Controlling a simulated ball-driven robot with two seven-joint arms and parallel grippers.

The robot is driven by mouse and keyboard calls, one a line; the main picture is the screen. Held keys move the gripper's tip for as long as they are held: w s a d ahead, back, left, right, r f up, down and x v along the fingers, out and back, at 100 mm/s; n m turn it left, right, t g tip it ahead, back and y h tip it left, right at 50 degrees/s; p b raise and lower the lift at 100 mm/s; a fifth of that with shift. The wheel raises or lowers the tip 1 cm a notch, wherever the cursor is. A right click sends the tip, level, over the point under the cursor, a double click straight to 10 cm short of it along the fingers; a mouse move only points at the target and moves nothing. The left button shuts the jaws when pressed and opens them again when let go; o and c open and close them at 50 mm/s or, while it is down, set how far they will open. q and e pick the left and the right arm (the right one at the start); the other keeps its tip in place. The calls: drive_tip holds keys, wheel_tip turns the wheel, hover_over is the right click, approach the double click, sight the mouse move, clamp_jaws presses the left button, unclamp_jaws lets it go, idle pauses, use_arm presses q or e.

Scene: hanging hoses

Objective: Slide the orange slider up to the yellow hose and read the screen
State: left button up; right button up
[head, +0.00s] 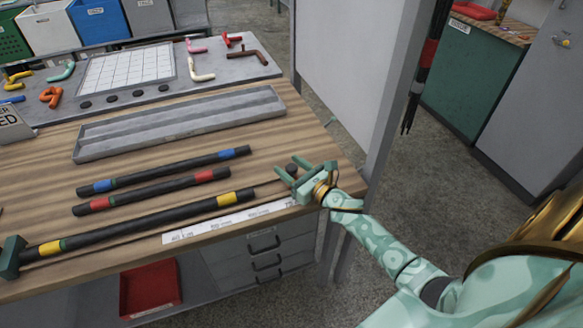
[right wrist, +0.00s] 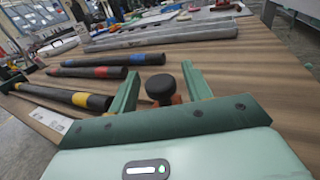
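The yellow-banded black hose (head: 150,218) lies at the table's front, its left end against a dark green block (head: 11,257). It also shows in the right wrist view (right wrist: 60,95). My right gripper (head: 293,177) is open beyond the hose's right end. Gaps show between knob and fingers. The rest of the slider is hidden by the gripper. I cannot make out a screen. My left gripper is out of view.
Red-banded (head: 150,190) and blue-banded (head: 165,171) hoses lie behind the yellow one. A white printed strip (head: 215,226) runs along the front edge. A grey tray (head: 180,122) lies farther back. A grey post (head: 383,110) rises beyond the table's right edge.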

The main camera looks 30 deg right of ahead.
clamp_jaws()
drive_tip(key=a, duration=0.3)
drive_tip(key=w+a+b, duration=0.1)
drive_tip(key=a, duration=0.2)
drive_tip(key=w+a+b, duration=0.1)
drive_tip(key=a, duration=0.2)
drive_tip(key=shift+w+a+f, duration=0.1)
drive_tip(key=shift+a+f, duration=0.05)
drive_tip(key=shift+a, duration=0.4)
drive_tip(key=shift+o, duration=0.3)
unclamp_jaws()
drive_tip(key=shift+w+a, duration=0.1)
drive_tip(key=shift+a, duration=0.05)
